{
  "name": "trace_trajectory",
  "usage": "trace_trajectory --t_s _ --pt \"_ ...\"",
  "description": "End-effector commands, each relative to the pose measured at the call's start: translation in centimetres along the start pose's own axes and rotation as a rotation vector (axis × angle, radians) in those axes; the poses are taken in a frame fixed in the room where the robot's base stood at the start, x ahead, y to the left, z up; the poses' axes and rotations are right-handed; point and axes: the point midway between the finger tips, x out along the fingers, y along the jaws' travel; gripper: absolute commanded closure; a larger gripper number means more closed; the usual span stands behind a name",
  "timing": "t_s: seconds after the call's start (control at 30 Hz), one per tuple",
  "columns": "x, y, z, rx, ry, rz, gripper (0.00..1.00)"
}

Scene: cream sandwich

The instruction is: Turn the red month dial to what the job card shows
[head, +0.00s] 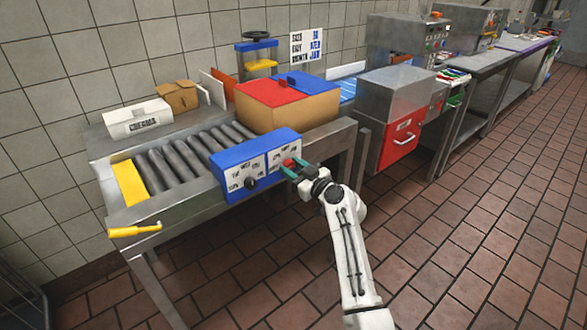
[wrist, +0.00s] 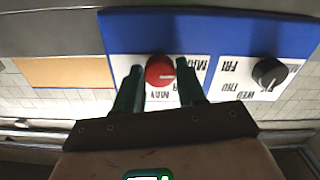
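The red month dial (head: 288,163) is on the right white panel of a blue control box (head: 225,158) at the front of the roller conveyor. In the wrist view the red dial (wrist: 160,71) sits between my gripper's fingers, among upside-down month labels such as MAR and MAY. My gripper (head: 291,170) is open, one green finger on each side of the dial, with small gaps visible in the wrist view. A small light mark shows on the dial; its exact setting is unclear. The job card (head: 308,46) on the wall appears to read DAY WED, MONTH JAN.
A black day dial (wrist: 269,72) is on the neighbouring panel, beside THU and FRI labels. A box with red and blue flaps (head: 290,105) stands on the conveyor behind the control box. A yellow handle (head: 135,230) sticks out at the front left.

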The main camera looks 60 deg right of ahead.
Motion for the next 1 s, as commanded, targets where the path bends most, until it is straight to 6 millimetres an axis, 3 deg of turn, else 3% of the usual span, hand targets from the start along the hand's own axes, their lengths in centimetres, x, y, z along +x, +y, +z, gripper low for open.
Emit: trace_trajectory --t_s 0.33,0.67,1.0 --pt "-0.01 -0.01 0.01 0.000 0.000 0.000 0.94" --pt "-0.02 -0.01 0.05 0.047 0.000 0.000 0.95" --pt "-0.04 0.07 0.10 0.278 -0.001 0.000 0.95"
